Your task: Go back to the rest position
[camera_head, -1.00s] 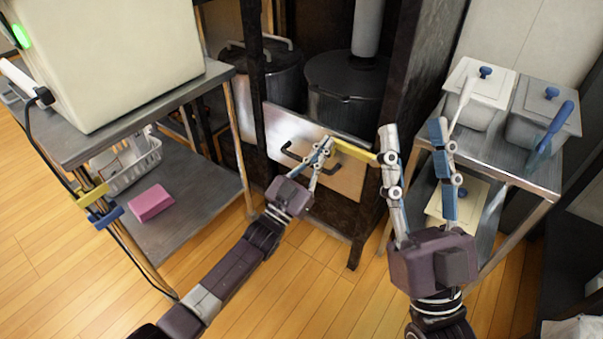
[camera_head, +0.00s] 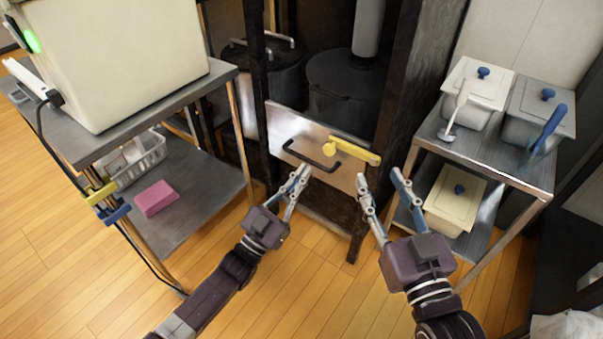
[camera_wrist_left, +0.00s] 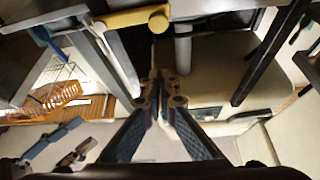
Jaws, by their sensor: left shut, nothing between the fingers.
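My left gripper (camera_head: 303,172) is shut and empty, just in front of the lower part of a metal panel (camera_head: 285,125) with a dark bar handle (camera_head: 312,157). Its closed fingers (camera_wrist_left: 161,88) point into the middle of the left wrist view. My right gripper (camera_head: 378,178) is open and empty, in front of the dark post and left of the right-hand cart. A yellow piece also shows in the left wrist view (camera_wrist_left: 130,19).
A left cart (camera_head: 205,90) holds a large white box (camera_head: 120,60), with a pink block (camera_head: 155,198) and a basket (camera_head: 140,158) below. A right cart (camera_head: 500,165) holds lidded containers (camera_head: 480,90). Dark pots (camera_head: 345,90) stand behind the panel. Wooden floor (camera_head: 310,290) is open in front.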

